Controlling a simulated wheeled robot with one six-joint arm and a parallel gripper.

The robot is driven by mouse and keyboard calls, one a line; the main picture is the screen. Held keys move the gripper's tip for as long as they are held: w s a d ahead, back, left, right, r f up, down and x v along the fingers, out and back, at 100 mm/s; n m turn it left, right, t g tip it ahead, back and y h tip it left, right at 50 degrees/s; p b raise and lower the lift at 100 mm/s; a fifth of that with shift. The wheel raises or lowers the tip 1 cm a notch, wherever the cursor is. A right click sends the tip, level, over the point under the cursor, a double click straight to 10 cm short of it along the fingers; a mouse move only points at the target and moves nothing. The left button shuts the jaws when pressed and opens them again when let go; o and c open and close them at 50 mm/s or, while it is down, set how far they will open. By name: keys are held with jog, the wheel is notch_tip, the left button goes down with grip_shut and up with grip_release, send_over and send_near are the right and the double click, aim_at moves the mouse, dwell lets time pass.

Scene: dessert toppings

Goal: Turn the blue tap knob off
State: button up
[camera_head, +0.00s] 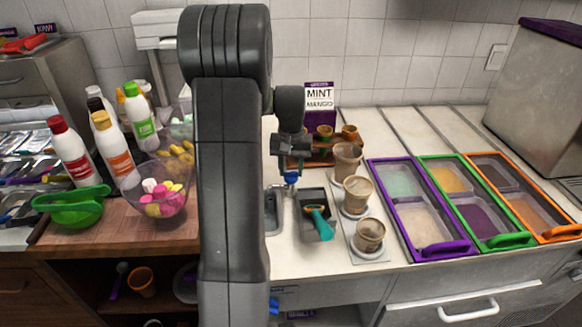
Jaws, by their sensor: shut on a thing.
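The blue tap knob (291,178) shows as a small blue piece above the counter, just right of my arm's thick link. My gripper (291,167) points down at it from above and is shut on it. The fingers cover the top of the knob. The metal sink basin (273,212) below is partly hidden by my arm. How far the knob is turned cannot be told.
A dark container with a teal scoop (318,222) stands close to the right of the tap. Several brown cups (369,236) stand beyond it. Purple, green and orange framed trays (425,252) fill the right counter. Bottles and a glass bowl (130,188) stand left.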

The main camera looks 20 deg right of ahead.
aim_at(291, 172)
jog(key=shift+n, duration=0.9)
jog(key=o, duration=1)
jog(key=shift+r, duration=0.1)
notch_tip(291, 172, up, 14)
jog(key=shift+f, duration=0.2)
